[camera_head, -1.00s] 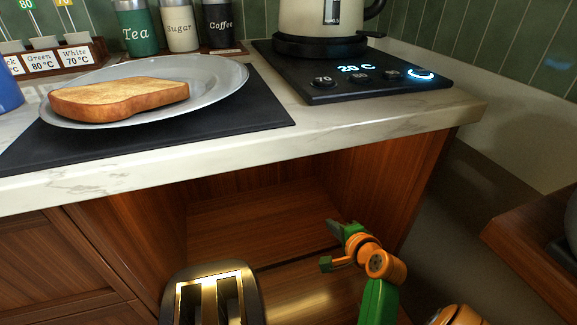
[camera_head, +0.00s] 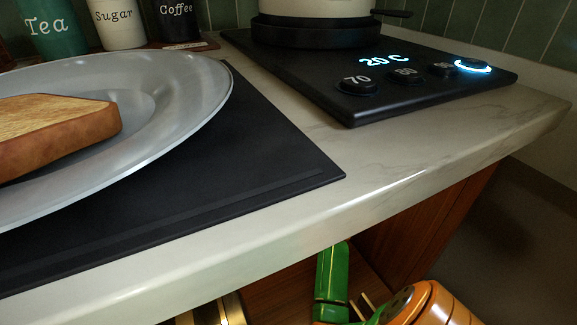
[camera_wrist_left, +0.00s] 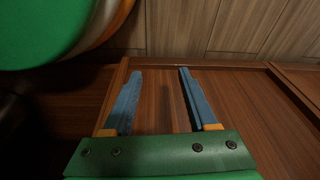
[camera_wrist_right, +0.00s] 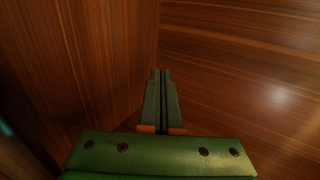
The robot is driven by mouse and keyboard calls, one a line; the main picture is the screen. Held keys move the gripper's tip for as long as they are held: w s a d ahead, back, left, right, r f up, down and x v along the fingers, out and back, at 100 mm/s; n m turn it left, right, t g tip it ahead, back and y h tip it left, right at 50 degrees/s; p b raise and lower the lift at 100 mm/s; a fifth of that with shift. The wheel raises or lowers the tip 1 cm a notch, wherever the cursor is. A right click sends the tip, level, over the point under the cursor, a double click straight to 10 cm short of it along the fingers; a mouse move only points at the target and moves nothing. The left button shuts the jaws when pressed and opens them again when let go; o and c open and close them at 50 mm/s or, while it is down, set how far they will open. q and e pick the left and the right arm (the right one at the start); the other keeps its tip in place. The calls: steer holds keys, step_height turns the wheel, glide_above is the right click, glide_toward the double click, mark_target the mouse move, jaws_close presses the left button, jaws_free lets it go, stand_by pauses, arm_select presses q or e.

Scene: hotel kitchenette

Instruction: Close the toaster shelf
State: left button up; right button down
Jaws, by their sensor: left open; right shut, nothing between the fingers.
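The toaster (camera_head: 212,312) shows only as a metallic top at the bottom edge of the head view, below the counter. Wood (camera_head: 268,303) beside it belongs to the open compartment or its shelf; I cannot tell which, and the shelf's front edge is out of the head view. My right arm reaches under the counter edge, which hides its fingertips in the head view. In the right wrist view my right gripper (camera_wrist_right: 160,72) is shut and empty, between wooden surfaces. In the left wrist view my left gripper (camera_wrist_left: 156,70) is open and empty, over brown wooden surfaces.
The marble counter (camera_head: 420,195) overhangs the compartment. On it are a black mat (camera_head: 265,150), a grey plate (camera_head: 200,95) with bread (camera_head: 60,125), a kettle (camera_head: 315,8) on a black panel (camera_head: 340,75), and several canisters at the back. Open space shows at right.

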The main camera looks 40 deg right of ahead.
steer(key=shift+b+x, duration=0.3)
steer(key=shift+x, duration=0.55)
arm_select(q)
steer(key=shift+w+d+r, duration=0.1)
steer(key=shift+w+r, duration=0.2)
steer(key=shift+r, duration=0.3)
steer(key=shift+w+r, duration=0.25)
steer(key=shift+r, duration=0.35)
arm_select(e)
steer(key=shift+w, duration=0.2)
